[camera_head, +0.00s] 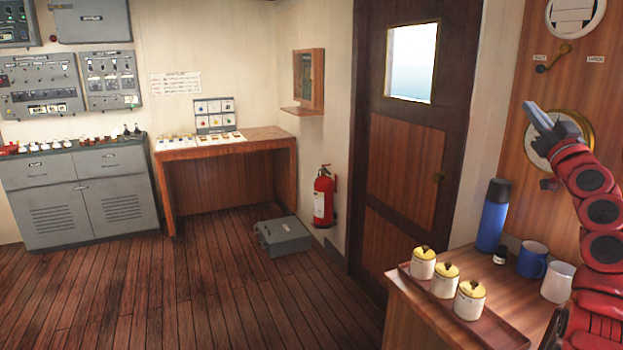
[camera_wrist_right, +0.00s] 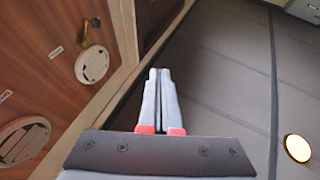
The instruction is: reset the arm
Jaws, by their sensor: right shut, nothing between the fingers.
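My right arm, red with dark joints, comes in from the right edge of the head view and is raised above the counter. Its right gripper (camera_head: 548,122) is in front of the wood panel, near a round brass-rimmed fitting. In the right wrist view the gripper (camera_wrist_right: 158,72) shows its two grey fingers with red bases pressed together, with nothing between them. My left gripper does not show in either view.
A wooden counter (camera_head: 394,287) at the lower right bears a tray (camera_head: 497,330) with three yellow-lidded jars, a blue flask (camera_head: 492,217), a blue mug (camera_head: 532,260) and a white mug (camera_head: 557,283). A door (camera_head: 405,165) stands behind. A grey case (camera_head: 283,236) lies on the open floor.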

